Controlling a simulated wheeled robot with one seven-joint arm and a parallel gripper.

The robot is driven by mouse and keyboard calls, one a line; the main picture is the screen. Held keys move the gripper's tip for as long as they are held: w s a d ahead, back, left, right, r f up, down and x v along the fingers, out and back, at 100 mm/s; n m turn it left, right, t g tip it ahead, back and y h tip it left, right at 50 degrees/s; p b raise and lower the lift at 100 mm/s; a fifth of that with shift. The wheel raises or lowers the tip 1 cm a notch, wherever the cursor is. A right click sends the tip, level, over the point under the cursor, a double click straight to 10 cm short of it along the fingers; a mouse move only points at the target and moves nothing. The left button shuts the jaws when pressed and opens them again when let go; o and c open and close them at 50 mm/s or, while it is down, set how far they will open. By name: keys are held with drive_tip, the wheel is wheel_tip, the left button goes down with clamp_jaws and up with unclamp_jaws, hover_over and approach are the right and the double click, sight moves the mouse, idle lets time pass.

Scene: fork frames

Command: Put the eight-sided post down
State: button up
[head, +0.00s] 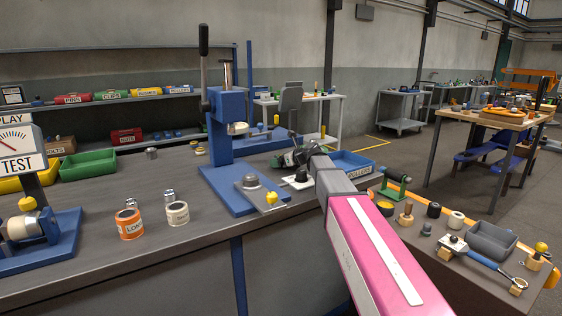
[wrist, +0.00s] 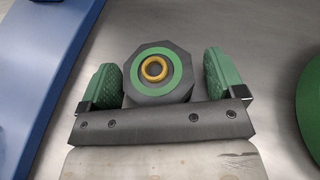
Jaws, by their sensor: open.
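The eight-sided post (wrist: 177,56) shows in the wrist view as a dark grey octagonal body with a green ring and a brass-coloured ring on top. It appears to stand upright on the grey surface. My gripper (wrist: 161,74) is open, with one green-padded finger on each side of the post. A narrow gap shows beside each pad, so the fingers are around the post without gripping it. In the head view my gripper (head: 296,160) is low over the bench, right of the blue press; the post cannot be made out clearly there.
The blue press (head: 228,125) stands close left of my gripper; its blue base edge (wrist: 30,70) shows in the wrist view. A green round thing (wrist: 311,108) lies to the right. A blue rollers bin (head: 352,163) is behind. Bare bench (head: 120,260) lies front left.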

drive_tip(key=shift+s+f+g, duration=0.2)
drive_tip(key=shift+f+g, duration=0.1)
drive_tip(key=shift+f, duration=0.1)
drive_tip(key=shift+s+d+r, duration=0.1)
drive_tip(key=shift+d+r, duration=0.05)
drive_tip(key=shift+r, duration=0.1)
drive_tip(key=v, duration=1.1)
drive_tip(key=shift+d+r, duration=0.15)
drive_tip(key=shift+r, duration=0.25)
